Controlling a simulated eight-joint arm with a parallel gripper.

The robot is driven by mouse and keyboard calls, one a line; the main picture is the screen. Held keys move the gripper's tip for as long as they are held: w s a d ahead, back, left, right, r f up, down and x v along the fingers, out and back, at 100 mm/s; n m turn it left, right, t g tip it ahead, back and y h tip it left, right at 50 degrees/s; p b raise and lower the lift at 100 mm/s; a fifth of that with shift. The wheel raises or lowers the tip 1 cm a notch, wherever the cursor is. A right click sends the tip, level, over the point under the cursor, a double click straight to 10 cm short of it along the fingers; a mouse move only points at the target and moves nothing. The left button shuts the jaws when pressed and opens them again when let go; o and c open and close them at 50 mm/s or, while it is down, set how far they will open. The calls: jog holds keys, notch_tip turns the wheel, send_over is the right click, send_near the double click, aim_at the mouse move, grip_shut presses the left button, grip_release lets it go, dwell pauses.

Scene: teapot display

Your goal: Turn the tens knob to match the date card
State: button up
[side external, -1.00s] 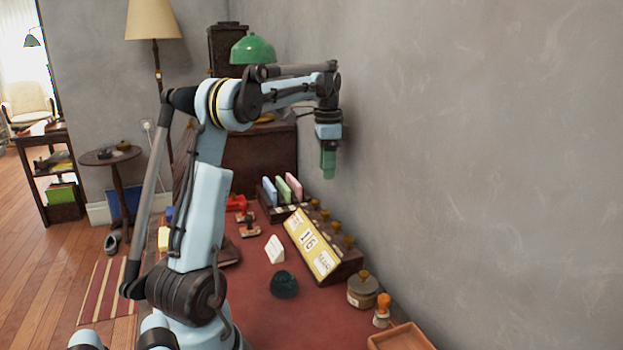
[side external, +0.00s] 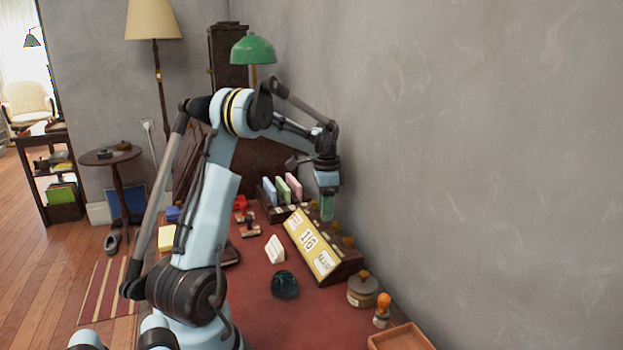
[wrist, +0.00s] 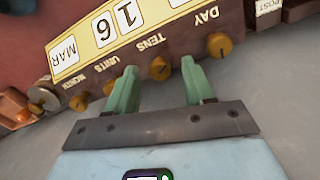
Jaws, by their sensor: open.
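The yellow-faced calendar block (side external: 310,247) shows 16 in the side external view; the wrist view shows its face (wrist: 95,28) with 16 and MAR. Brass knobs line its back edge, labelled MONTH, UNITS, TENS and DAY. The tens knob (wrist: 159,68) appears between my gripper's (wrist: 159,67) two green fingertips, which are open. I cannot tell whether they touch it. My gripper (side external: 327,215) points down over the back row of knobs in the side external view and hides part of it. A small white tent card (side external: 275,249) stands in front; its writing is unreadable.
The day knob (wrist: 219,46) and units knob (wrist: 110,87) flank the fingers closely. A rack of coloured cards (side external: 283,190) stands beyond the block. A lidded pot (side external: 362,291), a stamp (side external: 382,311) and a tray (side external: 402,337) sit nearer. The wall is close behind.

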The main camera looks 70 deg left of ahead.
jog(key=shift+f, duration=0.2)
grip_shut()
jog(key=shift+n, duration=0.4)
jog(key=n, duration=0.5)
jog(key=shift+n, duration=0.3)
jog(key=n, duration=0.5)
jog(key=shift+n, duration=0.4)
